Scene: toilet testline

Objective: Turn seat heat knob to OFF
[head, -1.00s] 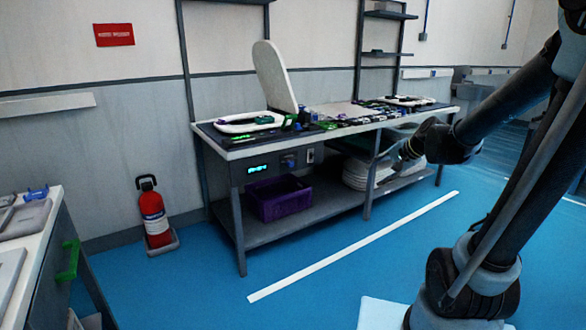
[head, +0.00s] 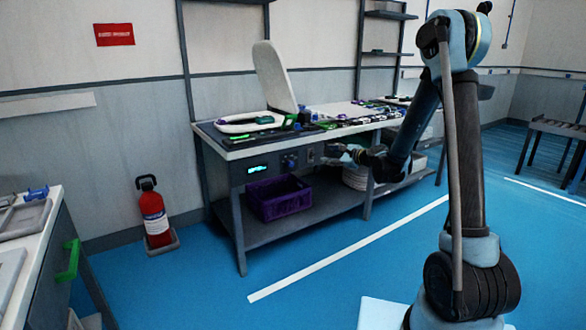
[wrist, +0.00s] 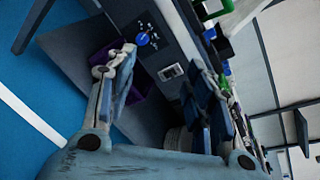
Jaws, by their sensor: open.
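The seat heat knob appears to be the small blue knob (wrist: 143,38) on the dark front panel of the workbench, with white marks around it in the wrist view. In the head view the knob (head: 290,161) is small, right of a green lit display (head: 258,169); its setting is too small to read. My gripper (wrist: 162,57) is open and empty, its two fingers spread towards the panel. The knob shows beyond the fingertips, near the left finger, apart from it. In the head view my gripper (head: 332,152) is right of the knob, in front of the bench.
A switch or socket plate (wrist: 172,72) sits on the panel between the fingers in the wrist view. A purple crate (head: 279,198) stands on the lower shelf. The bench top (head: 262,141) carries a raised seat lid (head: 272,75) and several parts. The blue floor (head: 330,285) in front is clear.

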